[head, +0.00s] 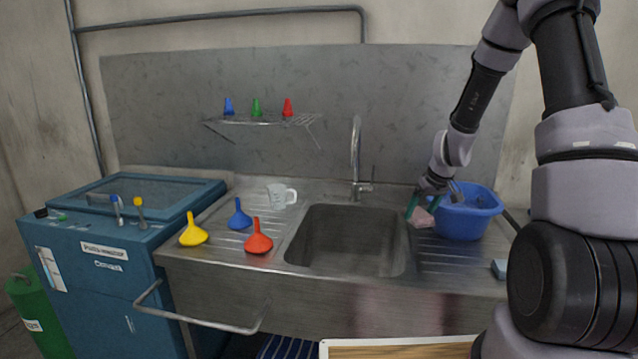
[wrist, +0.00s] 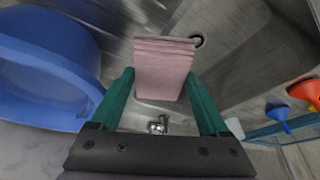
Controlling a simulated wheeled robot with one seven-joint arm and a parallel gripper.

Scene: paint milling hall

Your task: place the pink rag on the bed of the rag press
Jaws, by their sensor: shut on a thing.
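The pink rag (head: 423,217) is a folded pale pink cloth. It also shows in the wrist view (wrist: 162,68), between the two green fingers. My gripper (head: 421,207) is shut on the rag and holds it beside the blue tub, at the right edge of the sink basin. In the wrist view, my gripper (wrist: 162,100) has a finger at each side of the rag. I cannot make out a rag press in either view.
The blue tub (head: 468,212) stands close to the right of my gripper. The sink basin (head: 345,240) is empty. Yellow, blue and red funnels and a clear jug (head: 281,196) stand on the left drainboard. A faucet (head: 356,160) rises behind the basin. A blue cabinet (head: 110,260) stands at left.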

